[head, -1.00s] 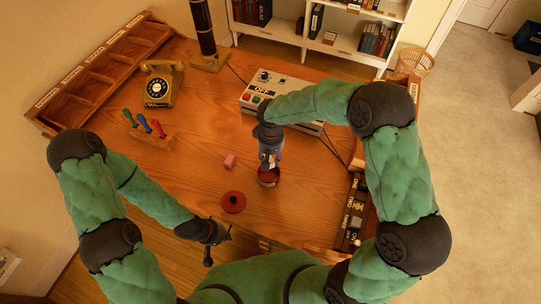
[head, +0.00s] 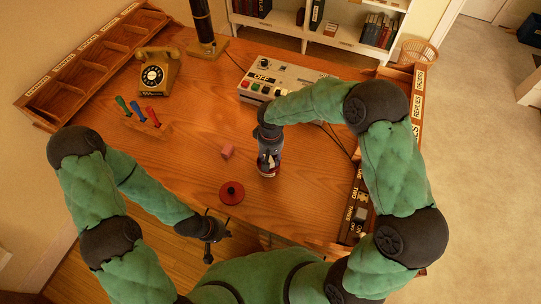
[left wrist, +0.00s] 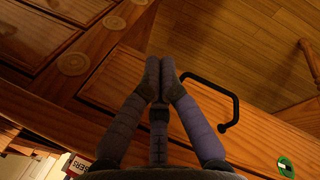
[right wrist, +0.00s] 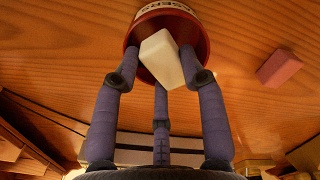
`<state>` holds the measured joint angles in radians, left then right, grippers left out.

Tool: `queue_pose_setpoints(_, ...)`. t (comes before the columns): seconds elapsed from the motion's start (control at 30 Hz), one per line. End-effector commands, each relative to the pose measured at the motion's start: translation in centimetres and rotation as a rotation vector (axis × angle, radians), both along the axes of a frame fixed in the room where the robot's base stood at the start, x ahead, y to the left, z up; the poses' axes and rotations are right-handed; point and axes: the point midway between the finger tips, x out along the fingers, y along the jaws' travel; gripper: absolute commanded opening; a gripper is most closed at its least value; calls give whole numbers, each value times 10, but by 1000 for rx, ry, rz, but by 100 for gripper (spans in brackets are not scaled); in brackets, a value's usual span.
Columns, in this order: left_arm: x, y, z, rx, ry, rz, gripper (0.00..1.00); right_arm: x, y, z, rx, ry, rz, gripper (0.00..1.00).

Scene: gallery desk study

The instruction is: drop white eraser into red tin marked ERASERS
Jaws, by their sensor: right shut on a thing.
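The white eraser (right wrist: 161,58) is between the fingers of my right gripper (right wrist: 160,68); in the head view this gripper (head: 269,166) hangs over the desk's front part. The red tin (right wrist: 199,36) is right behind the eraser in the right wrist view, its label partly readable as "ASERS".
A telephone (head: 157,73), a rack of coloured-handled tools (head: 147,122) and a button box (head: 275,82) stand farther back.

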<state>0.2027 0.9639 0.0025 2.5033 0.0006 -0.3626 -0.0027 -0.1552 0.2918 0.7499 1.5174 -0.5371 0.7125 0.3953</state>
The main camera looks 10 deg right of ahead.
Motion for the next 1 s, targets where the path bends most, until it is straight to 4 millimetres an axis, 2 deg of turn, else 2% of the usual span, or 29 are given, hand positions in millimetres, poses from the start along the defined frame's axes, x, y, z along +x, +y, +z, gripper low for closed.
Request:
queue_pose_setpoints(0.23,0,0,0,0,0,0,0,0,0,0,0,-1,0,10)
queue_pose_setpoints(0.27,0,0,0,0,0,0,0,0,0,0,0,0,0,45)
queue_pose_setpoints(0.33,0,0,0,0,0,0,0,0,0,0,0,0,0,64)
queue_pose_setpoints(0.37,0,0,0,0,0,0,0,0,0,0,0,0,0,69)
queue_pose_setpoints(0.73,0,0,1,0,0,0,0,0,0,1,0,0,0,69)
queue_pose_setpoints(1.0,0,0,12,0,0,0,0,0,0,17,0,-1,0,69)
